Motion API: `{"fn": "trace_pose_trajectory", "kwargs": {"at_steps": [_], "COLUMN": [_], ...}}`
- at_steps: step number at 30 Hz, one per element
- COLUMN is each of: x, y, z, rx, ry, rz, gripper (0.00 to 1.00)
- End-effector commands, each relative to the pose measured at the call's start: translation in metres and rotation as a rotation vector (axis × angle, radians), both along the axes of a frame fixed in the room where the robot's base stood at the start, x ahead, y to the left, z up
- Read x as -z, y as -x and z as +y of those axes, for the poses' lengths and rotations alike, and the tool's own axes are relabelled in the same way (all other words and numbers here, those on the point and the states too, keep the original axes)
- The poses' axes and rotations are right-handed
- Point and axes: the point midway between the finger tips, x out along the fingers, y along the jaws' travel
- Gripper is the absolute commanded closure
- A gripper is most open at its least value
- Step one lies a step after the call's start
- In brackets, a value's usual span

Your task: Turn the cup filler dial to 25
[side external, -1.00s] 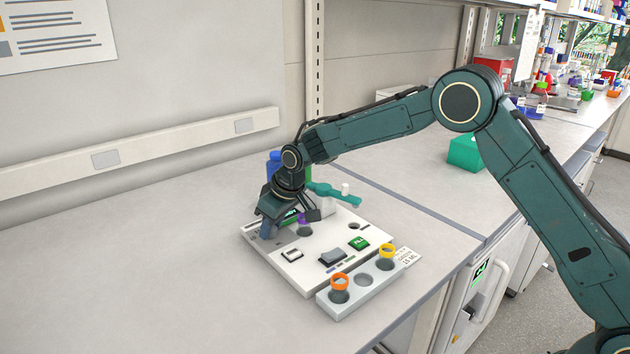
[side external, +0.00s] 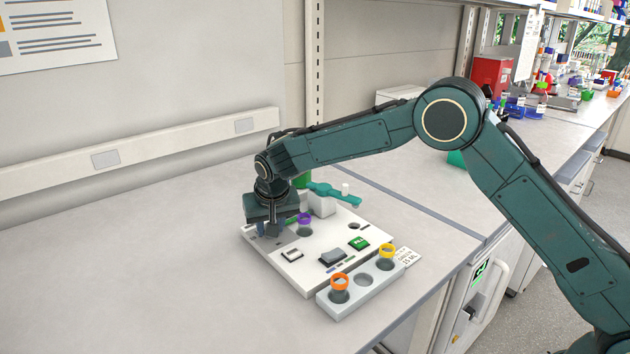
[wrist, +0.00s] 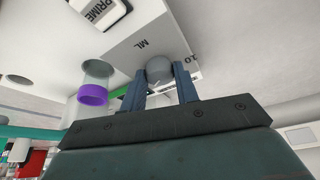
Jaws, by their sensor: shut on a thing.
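The cup filler is a white panel (side external: 330,228) on the bench in the side view. Its dial, a grey round knob (wrist: 159,69), shows in the wrist view between the two blue fingers of my gripper (wrist: 160,88). My gripper is shut on the knob. In the side view my gripper (side external: 268,231) is over the panel's back left corner and hides the dial. "ML" and "10" are printed near the knob; its pointer reading cannot be told. A purple-ringed clear cup (wrist: 93,95) stands close beside the gripper, and shows in the side view too (side external: 305,220).
A grey rack (side external: 362,293) in front holds an orange-ringed cup (side external: 340,283) and a yellow-ringed cup (side external: 387,252). A teal lever arm (side external: 330,191) stands at the panel's back. Bench at left is clear.

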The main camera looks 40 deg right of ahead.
Motion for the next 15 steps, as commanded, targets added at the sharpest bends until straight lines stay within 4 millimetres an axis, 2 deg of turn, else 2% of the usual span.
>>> {"fn": "trace_pose_trajectory", "kwargs": {"at_steps": [12,13,15], "x": [-0.0023,-0.0023,-0.0021], "y": [-0.0015,-0.0014,-0.0012], "z": [0.0003,0.0003,0.0002], "rx": [0.011,0.011,0.011], "ry": [-0.001,-0.001,-0.002], "rz": [-0.007,-0.007,-0.006], "gripper": [0.93,0.64,0.5]}}
